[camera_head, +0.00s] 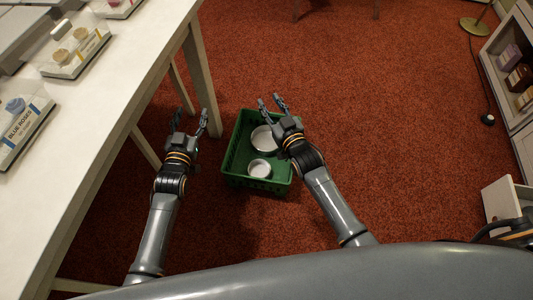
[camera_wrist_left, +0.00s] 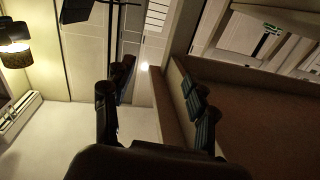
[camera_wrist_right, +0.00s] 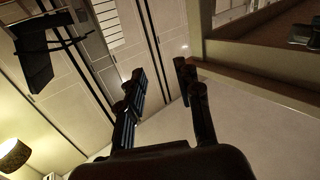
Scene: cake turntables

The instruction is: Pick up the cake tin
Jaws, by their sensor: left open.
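Two round, pale metal tins lie in a green crate (camera_head: 255,185) on the red carpet. The larger tin (camera_head: 262,140) is at the back, partly covered by my right gripper in the head view; the smaller tin (camera_head: 259,168) is at the front. My left gripper (camera_head: 190,117) is open and empty, left of the crate and apart from it. My right gripper (camera_head: 270,100) is open and empty, in front of the crate's back right part in the picture. Both wrist views show spread fingers with nothing between them, at left (camera_wrist_left: 158,85) and right (camera_wrist_right: 160,80); neither shows the tins.
A white table (camera_head: 110,110) with boxed cake items (camera_head: 75,50) stands on the left, its legs near my left gripper. A shelf unit (camera_head: 510,75) stands at the right, with a lamp base (camera_head: 475,26) behind. The carpet right of the crate is clear.

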